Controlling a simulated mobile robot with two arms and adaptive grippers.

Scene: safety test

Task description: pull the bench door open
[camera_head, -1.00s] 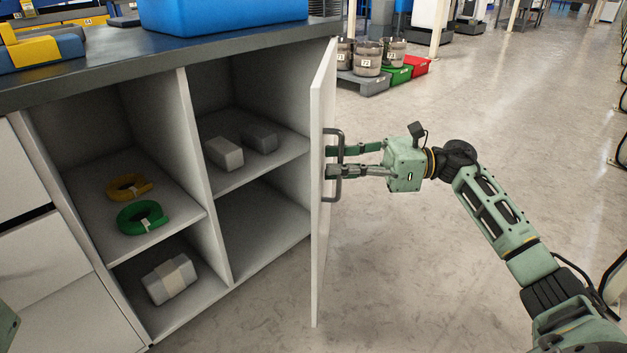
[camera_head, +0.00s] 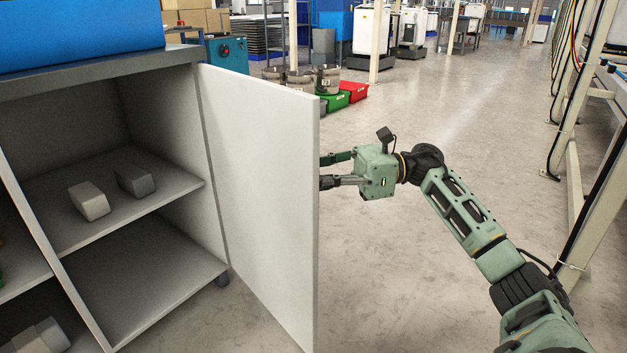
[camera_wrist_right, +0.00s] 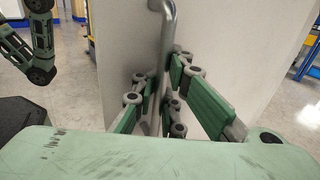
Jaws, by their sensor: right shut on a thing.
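The white bench door (camera_head: 262,190) stands swung well out from the bench cabinet, hinged at the cabinet's right side. Its inner face shows in the head view, and the door hides its handle there. In the right wrist view, the grey metal handle (camera_wrist_right: 166,22) runs down the door's outer face (camera_wrist_right: 125,55). My right gripper (camera_head: 326,171) is at the outer side of the door, its fingertips hidden behind the door's edge. In the right wrist view, its fingers (camera_wrist_right: 160,98) are shut around the handle. My left gripper does not show.
The open cabinet has shelves (camera_head: 125,205) with two grey blocks (camera_head: 89,200) (camera_head: 135,181). A blue bin (camera_head: 80,32) is on the bench top. Buckets and red and green crates (camera_head: 352,91) stand on the floor beyond the door. Clear floor lies around my right arm.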

